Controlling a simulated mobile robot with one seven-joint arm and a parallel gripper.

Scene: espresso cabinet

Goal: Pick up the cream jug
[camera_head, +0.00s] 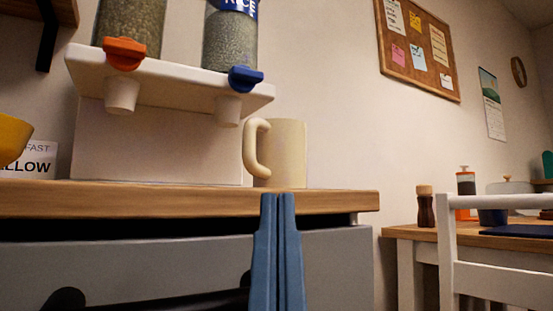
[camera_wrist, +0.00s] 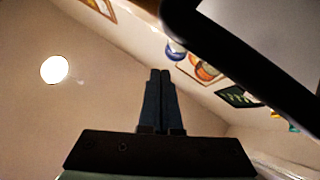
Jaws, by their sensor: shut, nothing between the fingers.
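The cream jug (camera_head: 287,150) stands upright on the wooden cabinet top (camera_head: 180,200) in the head view, with its handle on the left. My gripper (camera_head: 278,196) points up in front of the cabinet, just below the jug in the picture. Its two blue fingers are shut together and empty, with the tips over the edge of the wooden top. The gap in depth between the fingers and the jug cannot be told. In the wrist view the shut fingers (camera_wrist: 160,73) point toward a wall and ceiling; no jug is seen there.
A white dispenser (camera_head: 155,140) with two grain containers stands left of the jug. A yellow bowl (camera_head: 12,138) is at the far left. Grey drawer fronts (camera_head: 335,265) lie below the top. A white chair (camera_head: 448,250) and a table (camera_head: 410,233) are at right.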

